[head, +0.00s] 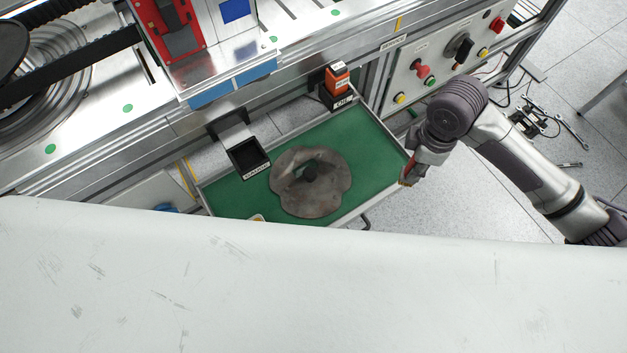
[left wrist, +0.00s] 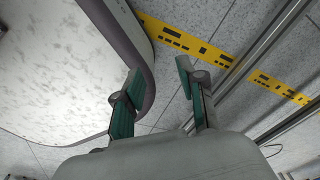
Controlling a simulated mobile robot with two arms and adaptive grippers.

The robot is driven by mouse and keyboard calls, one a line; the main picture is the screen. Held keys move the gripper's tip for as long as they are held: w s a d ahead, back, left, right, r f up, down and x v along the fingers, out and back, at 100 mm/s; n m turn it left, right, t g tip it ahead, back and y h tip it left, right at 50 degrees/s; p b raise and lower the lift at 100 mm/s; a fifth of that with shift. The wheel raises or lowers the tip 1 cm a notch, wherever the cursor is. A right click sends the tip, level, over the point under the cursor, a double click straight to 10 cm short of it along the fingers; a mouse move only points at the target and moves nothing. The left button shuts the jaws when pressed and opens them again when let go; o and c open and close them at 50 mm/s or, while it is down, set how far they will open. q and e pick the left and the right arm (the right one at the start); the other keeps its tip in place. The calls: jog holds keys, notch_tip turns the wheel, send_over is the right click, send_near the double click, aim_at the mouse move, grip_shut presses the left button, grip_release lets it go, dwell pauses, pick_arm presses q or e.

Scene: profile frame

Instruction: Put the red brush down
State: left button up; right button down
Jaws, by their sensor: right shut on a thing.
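My right gripper (head: 412,172) is over the right edge of the green tray (head: 372,134). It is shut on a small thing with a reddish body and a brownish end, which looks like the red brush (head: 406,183). The gripper hides much of it, and I cannot tell whether it touches the tray edge. My left gripper (left wrist: 158,70) shows only in the left wrist view. Its two teal-padded fingers are apart with nothing between them, above the floor.
A lobed grey metal part (head: 322,197) lies on the tray. A black open holder (head: 247,157) stands at the tray's left; a labelled holder with an orange thing (head: 338,80) stands at its back. A control panel (head: 440,65) rises behind. A white surface (head: 300,295) fills the front.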

jog(key=shift+f, duration=0.35)
jog(key=shift+d, duration=0.1)
pick_arm(q)
jog(key=shift+w+d+f+b, duration=0.1)
jog(key=shift+d+f+b, duration=0.6)
jog(key=shift+d+f, duration=0.1)
pick_arm(e)
jog(key=shift+w+a+f, duration=0.5)
jog(key=shift+w+f, duration=1.3)
jog(key=shift+w, duration=0.05)
jog(key=shift+w+a+f, duration=0.55)
jog(key=shift+w+f, duration=1.3)
jog(key=shift+w+a+f, duration=0.5)
jog(key=shift+w+f, duration=1.3)
jog(key=shift+w, duration=0.05)
jog(key=shift+f, duration=0.1)
jog(key=c, duration=0.9)
grip_release()
jog(key=shift+f, duration=0.1)
jog(key=shift+c, duration=0.2)
